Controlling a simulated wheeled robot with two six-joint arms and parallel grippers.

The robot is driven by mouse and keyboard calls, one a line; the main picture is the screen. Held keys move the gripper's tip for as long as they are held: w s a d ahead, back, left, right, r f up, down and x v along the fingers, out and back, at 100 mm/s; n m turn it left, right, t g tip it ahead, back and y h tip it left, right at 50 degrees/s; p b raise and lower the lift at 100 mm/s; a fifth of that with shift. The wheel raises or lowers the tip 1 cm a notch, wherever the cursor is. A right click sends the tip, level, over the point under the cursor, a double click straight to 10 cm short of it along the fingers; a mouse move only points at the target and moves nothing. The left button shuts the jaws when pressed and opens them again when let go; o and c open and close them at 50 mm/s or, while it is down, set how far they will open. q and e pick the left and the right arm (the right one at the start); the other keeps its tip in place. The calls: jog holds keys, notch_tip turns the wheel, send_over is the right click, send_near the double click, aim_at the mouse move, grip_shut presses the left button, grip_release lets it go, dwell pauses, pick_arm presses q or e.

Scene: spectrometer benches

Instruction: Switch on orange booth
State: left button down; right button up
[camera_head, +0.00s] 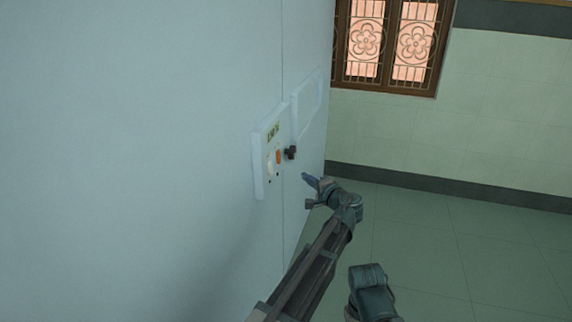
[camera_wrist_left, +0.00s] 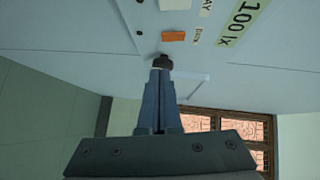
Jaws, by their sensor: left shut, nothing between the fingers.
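The booth's pale blue wall carries a control plate (camera_head: 260,165) with an orange switch (camera_head: 278,157), a black knob (camera_head: 291,152) and a pale switch (camera_head: 270,169). My left gripper (camera_head: 311,181) is shut and empty, a little right of and below the knob, with a visible gap. In the left wrist view, the shut fingers (camera_wrist_left: 160,85) point at the black knob (camera_wrist_left: 162,61), and their tips line up with it. The orange switch (camera_wrist_left: 173,36) lies just beyond the knob there. My right gripper is not seen.
A printed label (camera_wrist_left: 238,22) reading 100 lx sits beside the switches in the left wrist view. A raised pale frame (camera_head: 308,103) is on the wall right of the plate. A barred window (camera_head: 388,45) is at the back. The tiled floor (camera_head: 450,240) at right is clear.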

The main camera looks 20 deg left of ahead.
aim_at(278, 157)
pick_arm(q)
jog(key=shift+w+d+r+m+t, duration=0.3)
jog(key=shift+w+d+r, duration=0.15)
jog(key=s+a+b+x, duration=0.1)
jog(key=s+a+x, duration=0.1)
jog(key=x, duration=1)
jog(key=shift+w+a+b, duration=0.3)
jog(key=shift+f, duration=0.15)
